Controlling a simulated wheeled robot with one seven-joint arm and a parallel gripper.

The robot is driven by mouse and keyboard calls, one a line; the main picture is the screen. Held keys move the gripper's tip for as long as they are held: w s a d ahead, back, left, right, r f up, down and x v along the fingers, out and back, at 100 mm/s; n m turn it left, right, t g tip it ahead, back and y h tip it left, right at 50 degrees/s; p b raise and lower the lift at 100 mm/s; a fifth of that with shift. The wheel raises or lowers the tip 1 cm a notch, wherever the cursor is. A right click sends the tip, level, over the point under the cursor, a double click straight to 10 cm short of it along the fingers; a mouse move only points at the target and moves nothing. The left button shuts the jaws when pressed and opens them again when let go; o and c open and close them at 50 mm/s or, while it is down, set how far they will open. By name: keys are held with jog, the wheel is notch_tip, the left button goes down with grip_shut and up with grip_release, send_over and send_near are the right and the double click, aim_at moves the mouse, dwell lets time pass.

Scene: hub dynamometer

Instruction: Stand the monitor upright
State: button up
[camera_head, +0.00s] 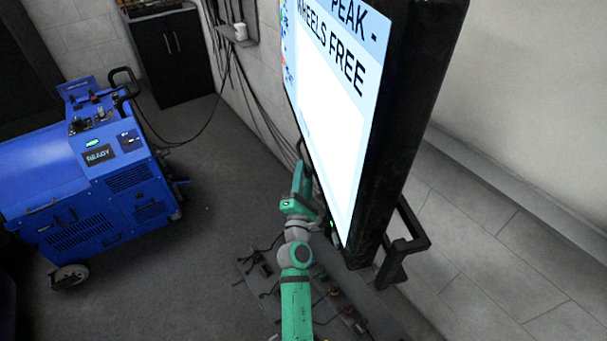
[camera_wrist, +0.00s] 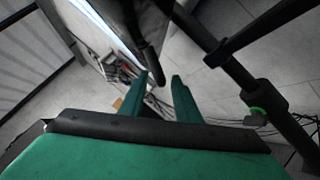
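The monitor (camera_head: 335,110) is a large dark-framed screen at the upper centre of the head view. Its lit face reads "PEAK - WHEELS FREE", and its top is cut off by the frame. I cannot tell how far it tilts. My green gripper (camera_head: 302,178) is beside the screen's lower edge. In the wrist view, my gripper (camera_wrist: 160,80) has its two fingers apart with a visible gap. A dark edge of the monitor (camera_wrist: 152,40) lies just beyond the fingertips; I cannot tell whether they touch it. Nothing is clearly held.
A dark stand bracket (camera_head: 402,245) is below and right of the screen. Dark fittings and cables (camera_head: 262,270) lie near my arm. A blue wheeled machine (camera_head: 95,165) stands left, with clear floor between. A black cabinet (camera_head: 175,55) is behind. Cables hang along the wall.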

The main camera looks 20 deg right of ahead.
jog(key=v, duration=1.1)
jog(key=shift+d+f, duration=0.1)
jog(key=s+a+f+m+y, duration=0.25)
jog(key=s+a+f, duration=0.2)
jog(key=s, duration=0.25)
jog(key=s+a+f+m+g+y, duration=0.1)
jog(key=s+a+f+m+y, duration=0.15)
jog(key=s+a, duration=0.3)
jog(key=s+a+f+m+y, duration=0.1)
jog(key=s+a+f+y, duration=0.25)
jog(key=s, duration=0.35)
jog(key=s+a+r+m, duration=0.1)
jog(key=s+a+m, duration=0.2)
jog(key=s, duration=0.3)
jog(key=s+a+r+m+y, duration=0.1)
jog(key=s+a+r+m, duration=0.1)
jog(key=s+m, duration=0.3)
jog(key=s+a+r+m+g, duration=0.1)
jog(key=s+a+r+m, duration=0.1)
jog(key=s, duration=0.6)
jog(key=shift+a+m+y, duration=0.35)
jog(key=shift+a+m, duration=0.45)
jog(key=shift+m, duration=0.3)
